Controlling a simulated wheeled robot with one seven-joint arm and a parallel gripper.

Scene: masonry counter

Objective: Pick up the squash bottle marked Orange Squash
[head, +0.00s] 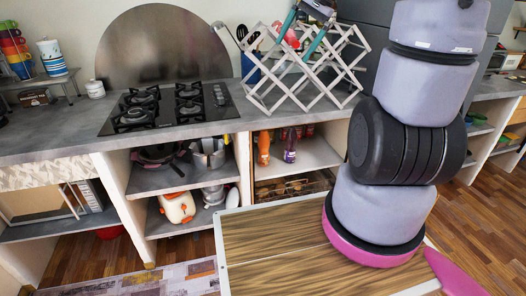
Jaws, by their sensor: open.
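An orange bottle (264,148) with a small pale label stands upright on an open shelf (316,154) under the counter. Its label is too small to read, but its colour fits orange squash. A dark purple bottle (290,145) with an orange cap and a pale label stands close to its right. My arm rises on the right side of the view and leaves it at the top.
The grey counter (60,136) overhangs the shelf and carries a gas hob (170,105) and a white folding dish rack (290,85). Jars stand behind the bottles. A brown crate (291,188) sits below. Upright panels flank the bay. The shelf front looks clear.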

